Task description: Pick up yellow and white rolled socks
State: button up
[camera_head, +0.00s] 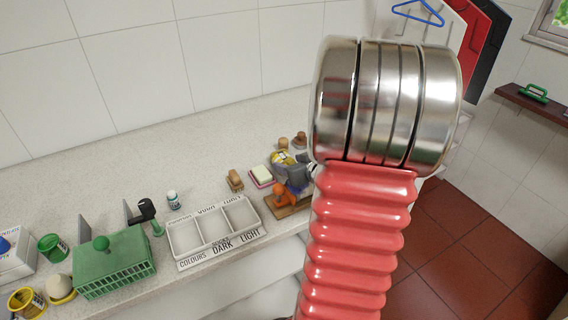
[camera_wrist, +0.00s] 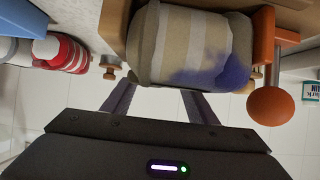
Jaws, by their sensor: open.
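A small yellow and white bundle (camera_head: 283,158), which looks like the rolled socks, lies on the counter just left of my arm in the head view. A grey shape and a purple patch sit right below it, partly hidden by my arm. In the wrist view, a beige and grey striped roll (camera_wrist: 190,45) with a purple blotch fills the top middle; I cannot tell whether it is part of the same bundle. My gripper (camera_wrist: 155,96) is open and empty, its two dark fingers pointing at the striped roll's near edge. No yellow shows clearly there.
A wooden board with an orange knob (camera_head: 280,190) lies beside the bundle; the knob also shows in the wrist view (camera_wrist: 270,105). A soap dish (camera_head: 261,176), brush (camera_head: 235,181), three-part sorting tray (camera_head: 180,264) and green basket (camera_head: 115,262) stand left.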

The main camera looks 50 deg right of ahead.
aim_at(287, 161)
jog(key=shift+x, duration=2.55)
jog(key=shift+r, duration=0.1)
jog(key=shift+c, duration=0.3)
jog(key=c, duration=0.8)
